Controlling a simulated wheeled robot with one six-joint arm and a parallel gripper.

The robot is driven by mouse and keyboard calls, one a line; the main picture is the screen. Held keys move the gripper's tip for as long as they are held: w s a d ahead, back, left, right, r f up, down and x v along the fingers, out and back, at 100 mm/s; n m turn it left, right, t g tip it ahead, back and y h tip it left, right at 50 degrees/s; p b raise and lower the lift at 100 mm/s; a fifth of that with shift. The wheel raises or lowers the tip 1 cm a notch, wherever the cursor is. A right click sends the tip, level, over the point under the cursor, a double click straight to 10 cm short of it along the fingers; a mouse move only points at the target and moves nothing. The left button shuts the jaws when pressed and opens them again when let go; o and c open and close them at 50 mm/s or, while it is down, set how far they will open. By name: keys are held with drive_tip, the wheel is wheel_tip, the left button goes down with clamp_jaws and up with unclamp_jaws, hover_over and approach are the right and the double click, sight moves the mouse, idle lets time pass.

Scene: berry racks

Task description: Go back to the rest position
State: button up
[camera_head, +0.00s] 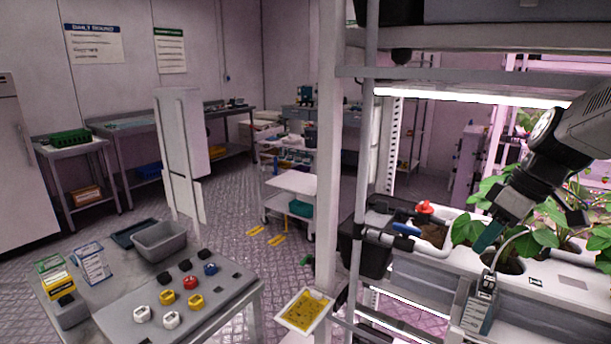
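My arm (545,160) reaches in from the upper right, in front of the lit rack. My gripper (490,236) points down and left among the green leaves (545,237), just above the white growing trough (575,268). A teal part shows at its tip; I cannot tell whether it is a finger or something held. The leaves and the viewing angle hide the gap between the fingers. A small grey-teal device (478,312) with a cable hangs at the trough's front, below the gripper.
A rack post (327,170) stands left of the arm, with shelf bars above. A red valve (425,208) and pipe sit at the trough's left end. A table (255,297) with coloured knobs (190,283) and a grey bin (160,241) stands at left. Floor beyond is partly clear.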

drive_tip(key=s+a+m+h, duration=0.1)
drive_tip(key=s+a+m, duration=0.2)
drive_tip(key=s, duration=0.7)
drive_tip(key=s+a+f+m+h, duration=0.1)
drive_tip(key=s+a+m, duration=0.3)
drive_tip(key=s, duration=0.7)
drive_tip(key=shift+a+f+h, duration=0.15)
drive_tip(key=shift+a+h, duration=0.65)
